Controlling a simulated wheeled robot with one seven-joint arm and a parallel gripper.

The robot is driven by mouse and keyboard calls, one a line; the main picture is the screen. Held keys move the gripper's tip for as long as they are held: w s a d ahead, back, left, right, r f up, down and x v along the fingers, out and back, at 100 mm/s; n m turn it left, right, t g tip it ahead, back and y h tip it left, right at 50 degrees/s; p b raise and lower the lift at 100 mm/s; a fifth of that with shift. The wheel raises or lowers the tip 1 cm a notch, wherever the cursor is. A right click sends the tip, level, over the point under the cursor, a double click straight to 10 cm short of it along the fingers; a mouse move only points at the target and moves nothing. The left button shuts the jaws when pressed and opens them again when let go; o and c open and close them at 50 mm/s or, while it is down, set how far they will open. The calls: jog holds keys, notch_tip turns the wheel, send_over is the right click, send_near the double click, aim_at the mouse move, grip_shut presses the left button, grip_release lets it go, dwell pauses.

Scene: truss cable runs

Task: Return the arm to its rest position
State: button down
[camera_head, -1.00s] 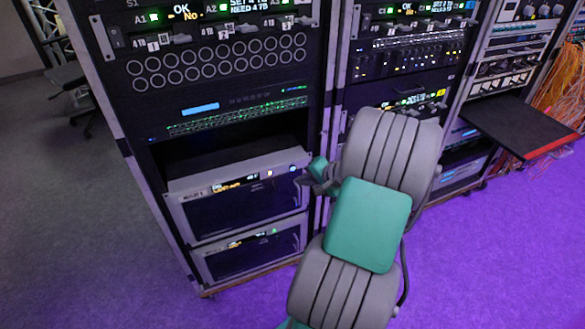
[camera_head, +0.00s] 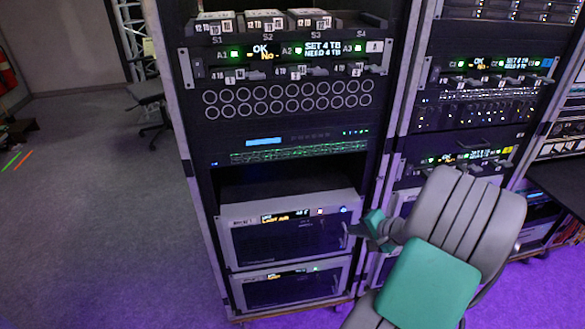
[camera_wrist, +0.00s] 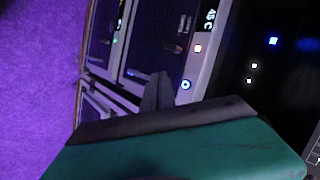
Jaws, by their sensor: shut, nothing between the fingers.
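My gripper (camera_head: 358,231) is in front of the lower right part of the near rack (camera_head: 200,185), beside the right edge of the upper silver-framed unit (camera_head: 285,243). It looks shut, with nothing held. My folded grey and green arm covers the lower right of the head view. In the wrist view, the dark fingertips (camera_wrist: 157,92) stick up past the green hand, with the rack units behind them. I cannot tell whether the fingers touch the rack front.
The near rack's top panel (camera_head: 285,52) reads "SET 4 TB NEED 4 TB". A second rack (camera_head: 470,105) stands to the right, partly behind my arm. A dark shelf (camera_head: 560,185) juts out at far right. A chair (camera_head: 150,95) stands back left; the grey floor (camera_head: 110,210) is open.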

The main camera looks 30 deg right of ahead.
jog(key=w+a+r+n+g+p, duration=0.15)
jog(key=a+r+n+p, duration=0.25)
jog(key=a+r, duration=0.4)
jog(key=a+r+n+g+p, duration=0.3)
jog(key=a+r+n+p, duration=0.15)
jog(key=a, duration=0.55)
jog(key=s+a+r+n+g+h+p, duration=0.1)
jog(key=s+a+r+n+p, duration=0.4)
jog(key=s+a+r, duration=0.5)
jog(key=a+r+n+g, duration=0.1)
jog(key=a, duration=0.2)
jog(key=shift+r, duration=0.35)
jog(key=shift+a, duration=0.1)
